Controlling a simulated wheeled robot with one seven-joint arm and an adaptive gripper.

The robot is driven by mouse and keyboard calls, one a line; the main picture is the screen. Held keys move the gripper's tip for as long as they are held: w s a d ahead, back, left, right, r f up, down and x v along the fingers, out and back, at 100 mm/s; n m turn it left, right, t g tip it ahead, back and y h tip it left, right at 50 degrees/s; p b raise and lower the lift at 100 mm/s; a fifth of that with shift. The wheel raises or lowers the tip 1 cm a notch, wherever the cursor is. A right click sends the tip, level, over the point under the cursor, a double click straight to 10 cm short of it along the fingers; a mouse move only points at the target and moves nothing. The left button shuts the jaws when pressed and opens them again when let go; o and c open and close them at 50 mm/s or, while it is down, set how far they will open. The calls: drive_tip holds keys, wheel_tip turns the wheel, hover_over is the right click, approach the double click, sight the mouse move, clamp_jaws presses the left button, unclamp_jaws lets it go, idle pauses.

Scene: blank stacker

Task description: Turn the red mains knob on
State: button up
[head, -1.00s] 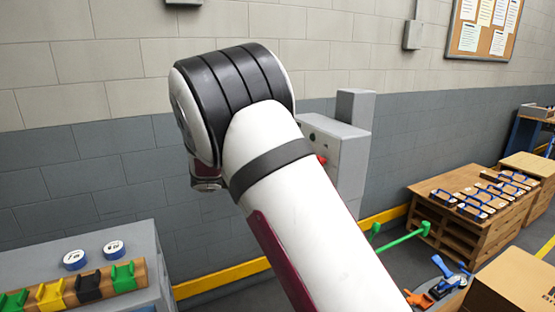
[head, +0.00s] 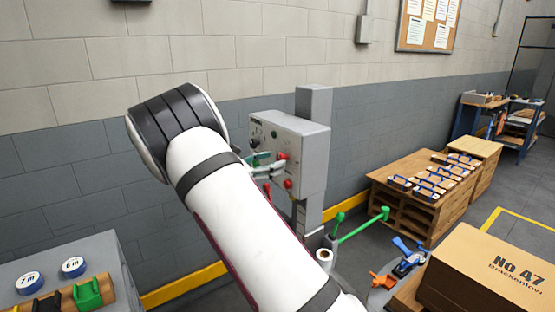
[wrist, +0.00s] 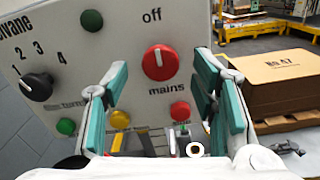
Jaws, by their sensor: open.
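The red mains knob (wrist: 160,62) is on the grey panel, in the upper middle of the wrist view. Its white mark points up toward the word "off", and "mains" is printed below it. My gripper (wrist: 160,72) is open, with one teal-padded finger on each side of the knob in the picture. The fingers look apart from the knob; the exact gap in depth cannot be told. In the head view, my gripper (head: 262,164) is at the panel face, close to a red knob (head: 282,156), and my arm hides part of the box (head: 309,150).
The panel also has a black numbered selector (wrist: 38,86), a green button (wrist: 92,20), a yellow button (wrist: 120,119) and a red button (wrist: 180,111) below the mains knob. A cardboard carton (head: 480,270) is at lower right.

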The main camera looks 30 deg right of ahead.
drive_tip(key=shift+d, duration=1.4)
drive_tip(key=shift+c, duration=0.4)
drive_tip(key=c, duration=1.1)
